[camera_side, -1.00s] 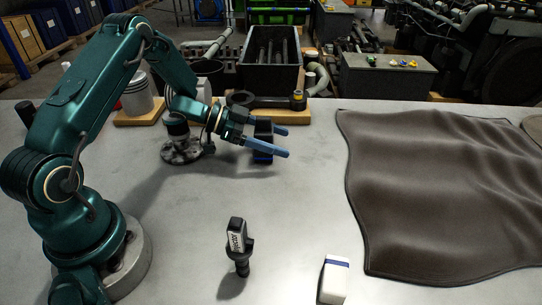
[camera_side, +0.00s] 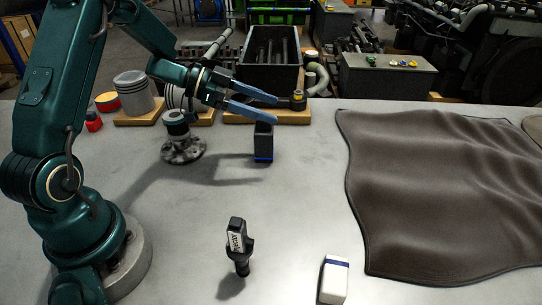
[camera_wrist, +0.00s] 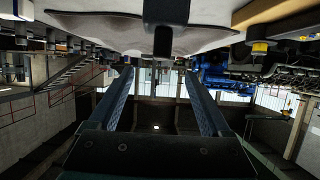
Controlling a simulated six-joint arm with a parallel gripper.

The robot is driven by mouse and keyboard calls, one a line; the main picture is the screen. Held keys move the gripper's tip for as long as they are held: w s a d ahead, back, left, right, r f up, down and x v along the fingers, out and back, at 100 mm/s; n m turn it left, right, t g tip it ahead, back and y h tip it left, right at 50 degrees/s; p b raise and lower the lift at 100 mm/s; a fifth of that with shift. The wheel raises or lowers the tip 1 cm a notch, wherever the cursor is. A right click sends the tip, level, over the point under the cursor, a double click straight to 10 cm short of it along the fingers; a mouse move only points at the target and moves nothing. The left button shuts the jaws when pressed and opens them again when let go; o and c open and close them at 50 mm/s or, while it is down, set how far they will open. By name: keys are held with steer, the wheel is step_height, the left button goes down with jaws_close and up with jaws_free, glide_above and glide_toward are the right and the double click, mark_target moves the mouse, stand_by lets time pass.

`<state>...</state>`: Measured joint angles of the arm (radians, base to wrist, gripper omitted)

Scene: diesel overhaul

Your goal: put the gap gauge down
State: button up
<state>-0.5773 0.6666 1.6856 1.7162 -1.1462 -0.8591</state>
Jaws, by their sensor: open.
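The gap gauge, which I take to be the dark upright block with a blue band at its base (camera_side: 263,143), stands on the grey table. My gripper (camera_side: 275,109) is open and empty, with its two blue fingers raised at about the height of the block's top and above it. The near finger overlaps the block's top edge in the side view; I cannot tell whether they touch. In the wrist view my open fingers (camera_wrist: 165,85) have nothing between them, and a dark block, likely the gauge (camera_wrist: 165,22), shows at the top.
A dark metal part with a round flange (camera_side: 183,149) stands left of the block. A brown cloth (camera_side: 430,190) covers the right.

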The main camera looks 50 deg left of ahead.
steer(key=w+a+r+n+t+y, duration=0.2)
steer(key=w+r+n+t+y, duration=0.15)
steer(key=r+y, duration=0.35)
steer(key=s+a+r+n+y, duration=0.2)
steer(key=s+r+n+y, duration=0.2)
steer(key=s+r+y, duration=0.1)
steer(key=s+d+f+g+h, duration=0.1)
steer(key=s+d+f+g, duration=0.1)
steer(key=s, duration=0.4)
steer(key=s+d+f+n+g, duration=0.1)
steer(key=s+d+f+g, duration=0.1)
steer(key=s+d, duration=0.3)
steer(key=s+d+f+g+h, duration=0.1)
steer(key=s+d+f+g, duration=0.2)
steer(key=s, duration=0.6)
steer(key=shift+s+d+h, duration=0.15)
steer(key=shift+s+h, duration=0.05)
steer(key=shift+h, duration=0.1)
